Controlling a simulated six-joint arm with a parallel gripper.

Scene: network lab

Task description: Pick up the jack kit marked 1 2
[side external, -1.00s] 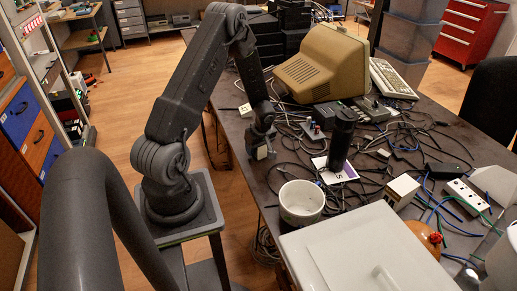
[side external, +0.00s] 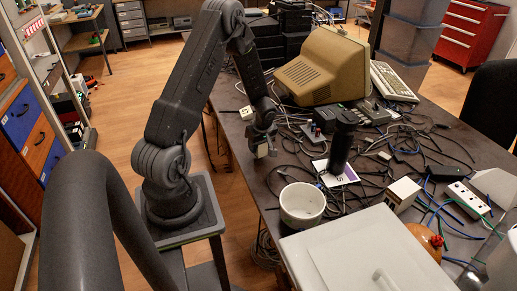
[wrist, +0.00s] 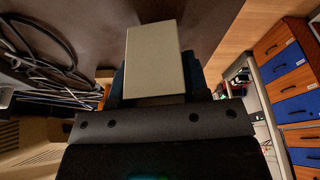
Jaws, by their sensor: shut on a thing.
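My gripper (side external: 263,141) points down over the left edge of the dark table. It is shut on a small pale beige box (side external: 262,151), which I take to be a jack kit. In the wrist view the plain beige box (wrist: 154,58) sits between my gripper's dark fingers (wrist: 155,82). No mark can be read on its visible face. I cannot tell for sure whether it is clear of the table.
A white bucket (side external: 301,207), a black cylinder (side external: 341,145) on a white card and a cream block (side external: 402,194) stand to the right. Loose cables crowd the table. A beige monitor (side external: 322,65) stands behind. A white small block (side external: 246,113) lies at the left edge.

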